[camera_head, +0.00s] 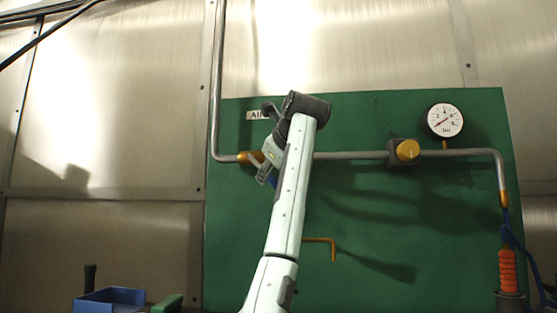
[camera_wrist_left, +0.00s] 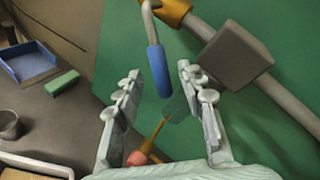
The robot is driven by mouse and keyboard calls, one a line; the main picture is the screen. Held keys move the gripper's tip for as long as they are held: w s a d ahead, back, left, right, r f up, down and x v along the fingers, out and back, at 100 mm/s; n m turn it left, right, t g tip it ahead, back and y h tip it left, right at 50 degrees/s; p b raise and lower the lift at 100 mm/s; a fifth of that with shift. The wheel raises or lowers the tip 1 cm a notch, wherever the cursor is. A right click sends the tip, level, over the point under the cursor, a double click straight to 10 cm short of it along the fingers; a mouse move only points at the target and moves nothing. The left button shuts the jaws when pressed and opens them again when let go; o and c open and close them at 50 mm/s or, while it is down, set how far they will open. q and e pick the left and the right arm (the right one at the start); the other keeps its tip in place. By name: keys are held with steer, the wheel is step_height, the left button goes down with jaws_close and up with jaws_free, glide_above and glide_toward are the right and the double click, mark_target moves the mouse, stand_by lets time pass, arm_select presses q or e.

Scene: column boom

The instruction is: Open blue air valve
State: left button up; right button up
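The air valve has a brass body (camera_head: 250,158) on the grey pipe at the left of the green panel, under a partly covered "AIR" label (camera_head: 258,115). Its blue lever (camera_wrist_left: 157,70) hangs down from the brass body in the left wrist view; only a small blue bit (camera_head: 273,182) shows in the head view. My left gripper (camera_wrist_left: 159,75) is open, with its fingers on either side of the lever and visible gaps to both. In the head view my left arm and gripper (camera_head: 264,165) hide most of the valve. My right gripper is not in view.
A grey block with a yellow knob (camera_head: 407,150) and a pressure gauge (camera_head: 445,120) are along the pipe to the right. A yellow hook (camera_head: 322,240) sticks out lower on the panel. A blue tray (camera_head: 110,300) and orange coil (camera_head: 507,270) are low at the sides.

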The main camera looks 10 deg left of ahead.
arm_select(q)
steer(key=v, duration=0.8)
